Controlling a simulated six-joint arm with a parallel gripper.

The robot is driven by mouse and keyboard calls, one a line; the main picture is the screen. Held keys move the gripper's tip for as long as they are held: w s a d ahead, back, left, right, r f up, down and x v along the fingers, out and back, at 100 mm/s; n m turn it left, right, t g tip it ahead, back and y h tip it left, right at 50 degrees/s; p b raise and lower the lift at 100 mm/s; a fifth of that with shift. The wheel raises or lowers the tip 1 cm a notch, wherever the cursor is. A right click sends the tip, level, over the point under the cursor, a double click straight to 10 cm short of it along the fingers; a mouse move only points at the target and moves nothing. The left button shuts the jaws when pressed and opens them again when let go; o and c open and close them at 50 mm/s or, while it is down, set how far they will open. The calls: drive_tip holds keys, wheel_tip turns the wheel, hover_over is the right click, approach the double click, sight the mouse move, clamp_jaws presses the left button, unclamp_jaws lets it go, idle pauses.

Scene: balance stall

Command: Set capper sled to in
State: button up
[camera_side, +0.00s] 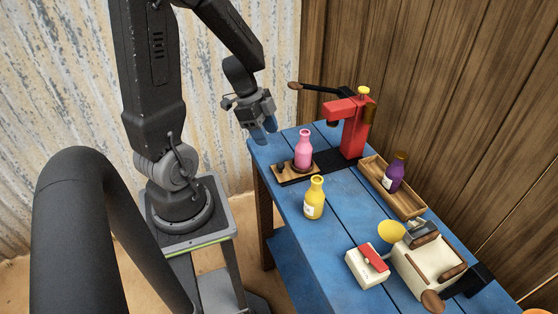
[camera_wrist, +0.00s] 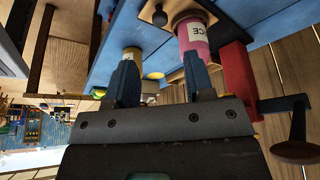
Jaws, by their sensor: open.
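The capper (camera_side: 347,130) is a red press at the back of the blue table, with a black base rail (camera_side: 335,162) and a long lever ending in a brown knob. Its sled, a small wooden plate (camera_side: 287,177), sits at the rail's left end, out from under the press head. A pink bottle (camera_side: 303,150) stands upright on the sled. The sled's small dark knob shows in the wrist view (camera_wrist: 159,18). My gripper (camera_side: 264,132) is open and empty, left of the sled and above the table's back left edge. Its two blue fingers also show in the wrist view (camera_wrist: 161,80).
A yellow bottle (camera_side: 314,199) stands in front of the sled. A wooden tray (camera_side: 408,204) on the right holds a purple bottle (camera_side: 395,172). A cream box with a red switch (camera_side: 373,258) and a cream balance (camera_side: 430,265) are at the front right.

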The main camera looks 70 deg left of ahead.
sight(281, 164)
drive_tip(key=x, duration=0.9)
drive_tip(key=shift+w+d+f, duration=0.15)
drive_tip(key=shift+f, duration=0.15)
clamp_jaws()
